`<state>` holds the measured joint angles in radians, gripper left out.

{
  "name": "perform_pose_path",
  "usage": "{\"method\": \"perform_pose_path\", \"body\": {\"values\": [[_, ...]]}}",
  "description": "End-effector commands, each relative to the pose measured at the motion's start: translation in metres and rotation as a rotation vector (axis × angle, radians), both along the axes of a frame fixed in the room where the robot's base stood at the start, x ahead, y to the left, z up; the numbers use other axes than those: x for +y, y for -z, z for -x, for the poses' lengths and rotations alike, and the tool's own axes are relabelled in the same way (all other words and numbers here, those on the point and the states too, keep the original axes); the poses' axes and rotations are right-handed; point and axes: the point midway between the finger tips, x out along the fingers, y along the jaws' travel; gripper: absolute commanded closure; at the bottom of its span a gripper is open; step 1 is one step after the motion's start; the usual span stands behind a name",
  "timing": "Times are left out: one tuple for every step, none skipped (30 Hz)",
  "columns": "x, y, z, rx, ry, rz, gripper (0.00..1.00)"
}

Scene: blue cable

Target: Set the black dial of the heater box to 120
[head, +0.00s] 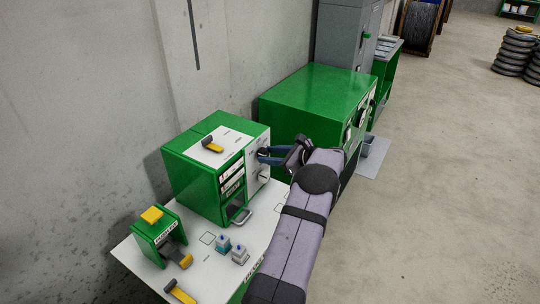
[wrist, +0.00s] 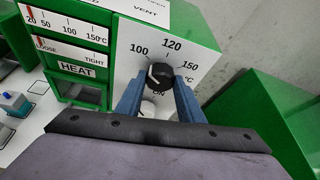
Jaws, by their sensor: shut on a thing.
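The heater box (head: 191,177) is a green box with a white front panel, standing on the white bench top. Its black dial (wrist: 160,70) shows in the wrist view, on the white panel (wrist: 205,62) under the printed marks 100, 120 and 150 °C. The dial's white mark is on its left side, towards 100 rather than 120. My gripper (wrist: 160,82) has its two blue fingers on either side of the dial, shut on it. In the head view my gripper (head: 272,156) reaches the box's front from the right, and the dial is mostly hidden by the fingers.
Below the dial is a lighter knob (wrist: 148,108), partly hidden by my gripper. A HEAT label (wrist: 77,69) and gauges are on the left. Small bottles (head: 232,251) and a green push-fit device (head: 160,236) stand on the bench (head: 140,262). A larger green cabinet (head: 315,100) stands behind.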

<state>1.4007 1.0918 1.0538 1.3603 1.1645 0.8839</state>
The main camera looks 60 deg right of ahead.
Motion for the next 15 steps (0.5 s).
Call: {"method": "perform_pose_path", "body": {"values": [[-0.0007,-0.0005,0.0003,0.000,0.000,-0.015,0.88],[-0.0007,-0.0005,0.0003,0.000,0.000,-0.028,0.88],[-0.0011,-0.0007,0.0003,0.000,0.001,-0.046,0.88],[-0.0015,-0.0010,0.0003,0.000,0.001,-0.061,0.88],[-0.0015,-0.0004,0.0003,0.000,0.001,-0.080,0.88],[-0.0016,-0.0002,0.0004,0.000,-0.001,-0.104,0.88],[-0.0022,-0.0004,0.0003,0.000,0.000,-0.123,0.88],[-0.0023,0.0001,0.0003,0.000,0.000,-0.144,0.88],[-0.0023,0.0004,0.0003,0.000,0.000,-0.169,0.88],[-0.0027,0.0003,0.0003,0.000,-0.001,-0.186,0.88],[-0.0027,0.0009,0.0004,0.000,0.000,-0.206,0.88],[-0.0028,0.0010,0.0003,-0.001,-0.001,-0.228,0.88],[-0.0033,0.0008,0.0004,0.000,0.001,-0.242,0.88],[-0.0032,0.0013,0.0004,0.000,0.000,-0.258,0.88],[-0.0031,0.0017,0.0004,0.000,0.000,-0.276,0.88]]}}
